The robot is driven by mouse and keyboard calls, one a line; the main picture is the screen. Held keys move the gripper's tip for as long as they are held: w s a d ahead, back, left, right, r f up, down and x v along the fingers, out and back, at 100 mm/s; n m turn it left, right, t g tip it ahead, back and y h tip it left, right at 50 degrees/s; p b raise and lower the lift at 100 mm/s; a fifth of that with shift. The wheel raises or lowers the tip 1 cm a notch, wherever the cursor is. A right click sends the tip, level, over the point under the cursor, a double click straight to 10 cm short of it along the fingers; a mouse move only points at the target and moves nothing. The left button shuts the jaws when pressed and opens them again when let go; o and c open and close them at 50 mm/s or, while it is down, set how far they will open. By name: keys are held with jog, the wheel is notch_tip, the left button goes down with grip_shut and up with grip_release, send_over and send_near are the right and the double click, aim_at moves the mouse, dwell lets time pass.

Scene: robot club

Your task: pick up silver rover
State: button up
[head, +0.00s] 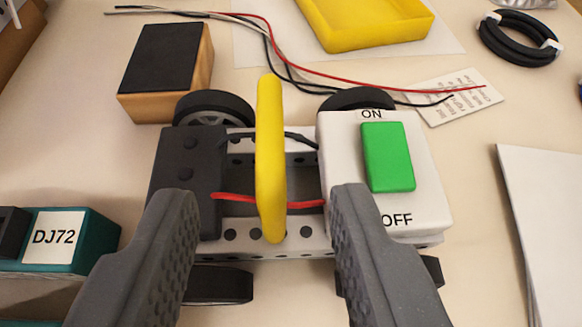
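The silver rover (243,237) stands on its wheels on the table in the middle of the view. It has a perforated silver frame, a dark box on its left, and a white switch box (432,190) with a green rocker and ON and OFF marks on its right. A yellow upright handle (271,150) rises from its middle. My gripper (262,205) is open. Its two grey fingers reach in from the bottom edge, one on each side of the handle, with gaps between. The fingers hide the rover's near corners in part.
A teal box labelled DJ72 (95,240) is at the left. A wooden block with a black top (166,75) stands behind the rover. A yellow tray (385,35), loose wires, a paper tag (455,92) and a black cable coil (520,38) lie behind. White paper (550,220) lies right.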

aim_at(270, 136)
jog(key=b+x, duration=0.1)
jog(key=x, duration=0.9)
jog(key=shift+w+d+f, duration=0.1)
jog(key=shift+w, duration=0.15)
grip_shut()
dwell(1.3)
